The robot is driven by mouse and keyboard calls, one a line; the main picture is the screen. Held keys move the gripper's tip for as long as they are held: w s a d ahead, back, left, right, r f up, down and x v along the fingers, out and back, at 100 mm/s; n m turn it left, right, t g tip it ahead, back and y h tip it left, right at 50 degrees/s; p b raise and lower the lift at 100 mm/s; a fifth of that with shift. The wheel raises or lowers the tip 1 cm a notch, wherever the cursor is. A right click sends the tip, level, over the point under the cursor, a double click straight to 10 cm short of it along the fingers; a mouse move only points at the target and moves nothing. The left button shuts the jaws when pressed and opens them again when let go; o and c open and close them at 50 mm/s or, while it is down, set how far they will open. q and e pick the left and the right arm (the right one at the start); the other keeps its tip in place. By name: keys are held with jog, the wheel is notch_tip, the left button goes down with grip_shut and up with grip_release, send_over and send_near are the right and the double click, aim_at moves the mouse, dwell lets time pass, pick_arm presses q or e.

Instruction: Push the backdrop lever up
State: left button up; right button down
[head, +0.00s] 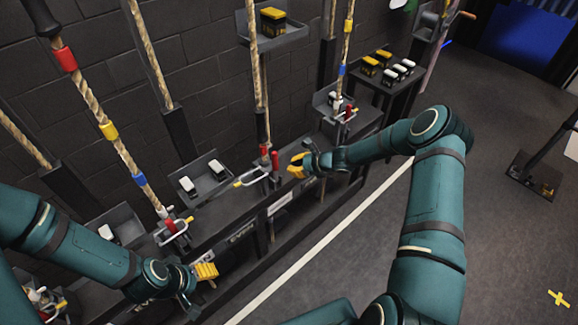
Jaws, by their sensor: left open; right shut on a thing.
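A row of levers stands along the dark rail by the brick wall, with ropes rising above them. A red-handled lever (275,160) stands upright at the middle of the rail, just left of my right gripper (295,166). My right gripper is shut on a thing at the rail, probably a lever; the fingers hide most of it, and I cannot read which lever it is. My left gripper (207,272) is open, low in front of the rail's left part, with its yellow finger pads showing.
Ropes with red, yellow and blue bands (109,130) hang along the wall. Trays hold white and dark blocks (188,185). A side table (385,83) holds yellow and white blocks. A white line (318,240) crosses the open floor; a yellow cross (559,298) lies at right.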

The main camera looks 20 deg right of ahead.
jog(key=w+r+v, duration=0.1)
jog(key=v, duration=0.8)
jog(key=shift+r, duration=0.5)
jog(key=shift+a, duration=0.1)
jog(key=shift+a, duration=0.1)
jog(key=s+a+f+n+g+h+b, duration=0.1)
jog(key=s+a+f+n+g+b, duration=0.2)
jog(key=s+a+f+n, duration=0.3)
jog(key=s+a+f+n+g+h+b, duration=0.2)
jog(key=s+a+f+n, duration=0.4)
jog(key=s+a+n, duration=0.9)
jog(key=s+n+g+b, duration=0.1)
jog(key=s+n+b, duration=0.1)
jog(key=s+n, duration=0.1)
jog(key=shift+a+f+h, duration=0.25)
jog(key=shift+f+h, duration=0.05)
jog(key=shift+f, duration=0.05)
jog(key=c, duration=1.7)
grip_release()
jog(key=shift+w, duration=0.1)
